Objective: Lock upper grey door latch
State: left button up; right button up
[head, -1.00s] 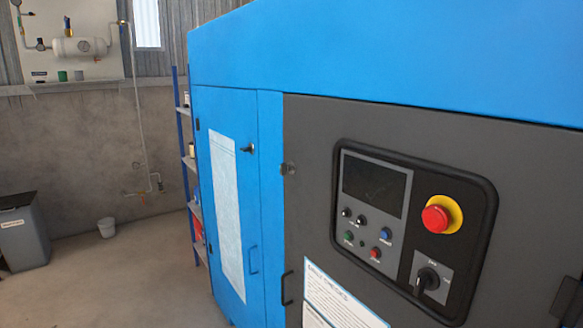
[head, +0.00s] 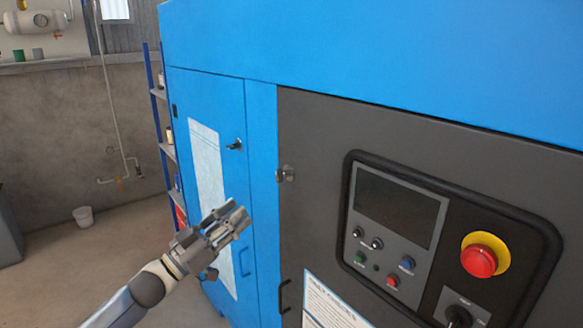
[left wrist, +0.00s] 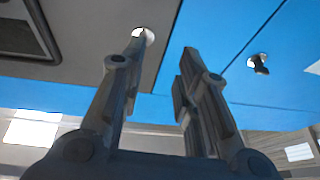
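The upper grey door latch (head: 286,174) is a small metallic fitting at the upper left edge of the grey door (head: 320,135). Its turn position is too small to tell. In the left wrist view the latch (left wrist: 145,34) shows as a bright spot, partly hidden behind a fingertip. My left gripper (head: 232,213) is in front of the blue door, below and left of the latch, apart from it. In the left wrist view its fingers (left wrist: 163,50) are spread with nothing between them. My right gripper is out of view.
The blue door (head: 182,90) has its own dark latch (head: 234,144). A black handle (head: 285,296) sits lower on the grey door. A control panel with a red emergency button (head: 478,261) is at the right.

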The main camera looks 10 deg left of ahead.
aim_at(276, 177)
pick_arm(q)
jog(key=shift+m+g+h, duration=0.4)
jog(key=shift+m+h, duration=0.2)
jog(key=shift+h, duration=0.3)
jog(key=w+d+r+p, duration=0.1)
jog(key=w+d+r, duration=0.2)
jog(key=w+d+r+p, duration=0.2)
jog(key=w+d+r, duration=0.1)
jog(key=d, duration=0.1)
jog(key=shift+w+r, duration=0.1)
jog(key=shift+r, duration=0.3)
jog(key=shift+w+d+r, duration=0.15)
jog(key=shift+w+d, duration=0.2)
jog(key=shift+w, duration=0.1)
jog(key=shift+c, duration=0.3)
grip_shut()
